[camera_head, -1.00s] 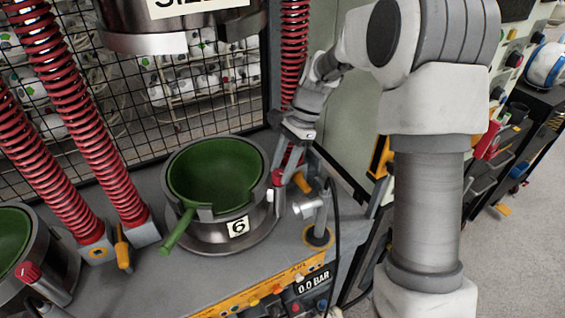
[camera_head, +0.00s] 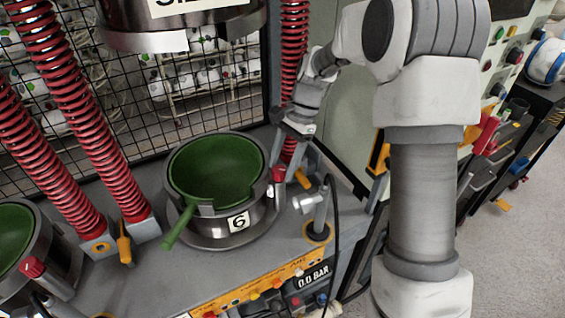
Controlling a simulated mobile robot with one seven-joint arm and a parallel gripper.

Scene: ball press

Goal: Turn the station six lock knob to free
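Station six is a round metal pot (camera_head: 262,211) with a "6" label and a green bowl (camera_head: 215,168) inside. A green handle sticks out toward the front left. Its lock knob (camera_head: 278,174) is small and red, on the right side of the pot. My gripper (camera_head: 293,167) points down just above and to the right of the knob. Its two dark fingers look spread apart, with nothing seen held between them. The left fingertip is close to the knob's top; I cannot tell whether they touch. The knob's turned position is too small to read.
Another station with a green bowl and a red knob (camera_head: 33,267) stands at the left. A metal post (camera_head: 318,215) with a black cable rises right of station six. Red springs (camera_head: 110,165) and a wire mesh stand behind. An orange control panel (camera_head: 262,285) runs along the front.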

